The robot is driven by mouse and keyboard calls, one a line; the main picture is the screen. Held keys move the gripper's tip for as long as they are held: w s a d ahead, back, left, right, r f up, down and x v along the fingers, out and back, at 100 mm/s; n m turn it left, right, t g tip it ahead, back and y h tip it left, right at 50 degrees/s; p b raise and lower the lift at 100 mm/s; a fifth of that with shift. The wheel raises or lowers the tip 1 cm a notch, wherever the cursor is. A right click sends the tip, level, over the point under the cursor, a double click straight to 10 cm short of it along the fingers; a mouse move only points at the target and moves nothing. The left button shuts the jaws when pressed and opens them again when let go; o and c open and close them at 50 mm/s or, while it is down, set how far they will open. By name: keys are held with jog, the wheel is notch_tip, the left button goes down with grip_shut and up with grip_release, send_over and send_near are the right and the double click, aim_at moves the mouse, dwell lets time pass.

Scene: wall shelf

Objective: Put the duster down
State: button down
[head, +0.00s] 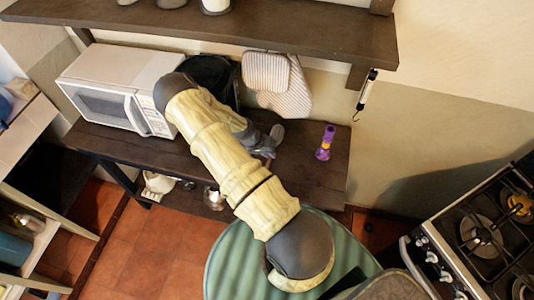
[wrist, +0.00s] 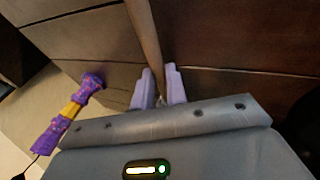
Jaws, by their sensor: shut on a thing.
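My gripper (wrist: 160,84) is shut on a slim brown stick (wrist: 147,35), taken as the duster's handle. It runs up and away from between the two pale fingers in the wrist view. The rest of the duster does not show clearly. I cannot tell whether the duster touches the counter.
A white microwave (head: 115,88) is at the left. A striped cloth (head: 278,82) hangs behind. A shelf (head: 230,30) overhangs the counter.

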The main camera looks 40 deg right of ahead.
jog(key=shift+f, duration=0.1)
jog(key=shift+f, duration=0.1)
jog(key=c, duration=1.7)
grip_release()
jog(key=shift+r, duration=0.25)
jog(key=b+v, duration=0.3)
jog(key=v, duration=0.9)
jog(key=shift+w, duration=0.1)
